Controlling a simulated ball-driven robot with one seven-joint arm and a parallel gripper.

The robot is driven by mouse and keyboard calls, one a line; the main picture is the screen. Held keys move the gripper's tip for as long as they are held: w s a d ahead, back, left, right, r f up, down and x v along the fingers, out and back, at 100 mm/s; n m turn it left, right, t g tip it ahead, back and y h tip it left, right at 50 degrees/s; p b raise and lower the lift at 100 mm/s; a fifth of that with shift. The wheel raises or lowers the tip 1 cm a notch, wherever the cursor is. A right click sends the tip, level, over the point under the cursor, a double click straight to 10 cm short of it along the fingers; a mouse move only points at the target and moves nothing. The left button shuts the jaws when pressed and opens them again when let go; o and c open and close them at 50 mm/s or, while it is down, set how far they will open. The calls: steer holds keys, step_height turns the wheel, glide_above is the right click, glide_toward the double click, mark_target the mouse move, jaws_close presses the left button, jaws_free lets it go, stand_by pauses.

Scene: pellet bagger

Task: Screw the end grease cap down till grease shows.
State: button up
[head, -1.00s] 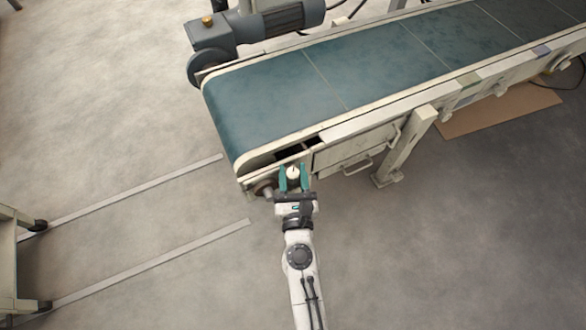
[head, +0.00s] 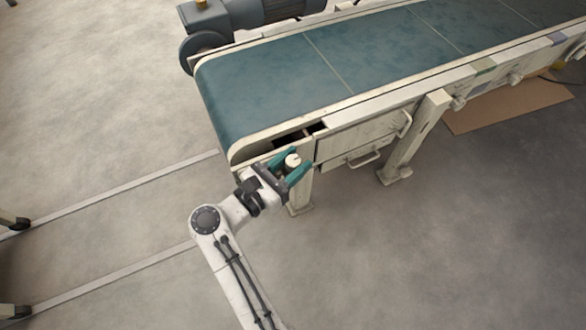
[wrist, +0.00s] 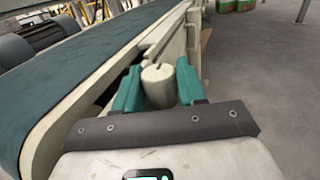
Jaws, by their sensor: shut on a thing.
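The grease cap (head: 292,160) is a small cream cylinder at the near left end of the conveyor, beside its frame. My gripper (head: 291,166) has its two teal fingers on either side of the cap and is shut on it. The wrist view shows the cap (wrist: 158,86) standing between the fingers of my gripper (wrist: 158,88), close against the conveyor's side. Its underside and whatever it is seated on are hidden. No grease can be made out in either view.
The conveyor's teal belt (head: 270,90) runs to the upper right, with a grey motor (head: 262,12) on its far side. A cream leg (head: 412,138) and a handled panel (head: 362,137) are right of the cap. Open concrete floor (head: 430,250) lies in front.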

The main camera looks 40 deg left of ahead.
steer(key=shift+w+r+m+h+b, duration=0.1)
steer(key=shift+m+h+b, duration=0.6)
steer(key=shift+h+b, duration=0.35)
steer(key=shift+h, duration=0.25)
steer(key=o, duration=0.9)
steer(key=p+v, duration=0.2)
steer(key=v, duration=0.8)
steer(key=shift+s+a+r+p, duration=0.1)
steer(key=shift+s+p, duration=0.25)
steer(key=shift+s, duration=0.05)
steer(key=shift+o, duration=0.3)
